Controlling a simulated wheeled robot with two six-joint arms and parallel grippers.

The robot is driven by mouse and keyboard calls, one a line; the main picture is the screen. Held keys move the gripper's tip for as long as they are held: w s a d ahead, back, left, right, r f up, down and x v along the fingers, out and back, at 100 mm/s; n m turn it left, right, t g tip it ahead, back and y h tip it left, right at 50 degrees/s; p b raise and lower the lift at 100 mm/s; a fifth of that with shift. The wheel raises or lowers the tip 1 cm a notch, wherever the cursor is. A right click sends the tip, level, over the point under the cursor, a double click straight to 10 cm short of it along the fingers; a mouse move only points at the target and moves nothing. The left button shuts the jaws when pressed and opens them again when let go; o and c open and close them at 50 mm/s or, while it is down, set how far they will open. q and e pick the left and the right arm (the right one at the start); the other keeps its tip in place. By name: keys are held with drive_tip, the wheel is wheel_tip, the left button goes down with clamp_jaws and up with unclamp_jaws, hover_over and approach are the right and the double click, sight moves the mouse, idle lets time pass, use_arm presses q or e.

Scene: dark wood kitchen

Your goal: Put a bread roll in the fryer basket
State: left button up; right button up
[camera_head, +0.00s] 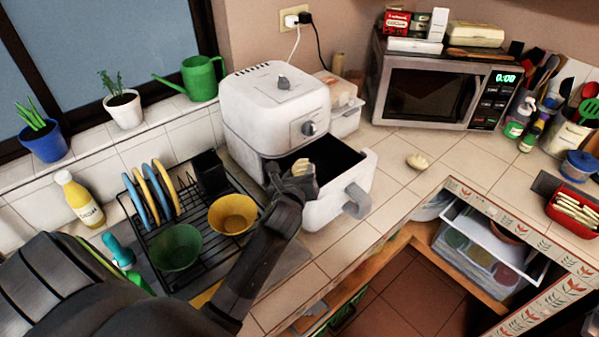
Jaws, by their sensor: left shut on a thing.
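A white air fryer (275,108) stands on the tiled counter with its basket (338,206) pulled out. The basket has a dark inside and a grey handle on its front. My left gripper (301,172) is at the basket's left part, shut on a pale bread roll (303,166). The roll is partly hidden by the gripper and appears over the basket opening; its exact height is hard to tell. A second bread roll (418,161) lies on the counter right of the basket. My right gripper is not in view.
A dish rack (190,250) with plates, a yellow bowl (233,213) and a green bowl (176,247) stands left of the fryer, close to my left arm. A microwave (430,88) is behind at the right. The counter around the loose roll is clear.

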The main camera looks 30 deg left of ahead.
use_arm(q)
drive_tip(key=o, duration=0.7)
drive_tip(key=shift+f, duration=0.4)
drive_tip(key=shift+s+f, duration=0.1)
drive_tip(key=shift+s, duration=0.05)
drive_tip(key=shift+r, duration=0.6)
drive_tip(key=v, duration=0.4)
drive_tip(key=b+v, duration=0.1)
drive_tip(key=v, duration=0.7)
drive_tip(key=shift+r, duration=0.3)
drive_tip(key=shift+f, duration=0.1)
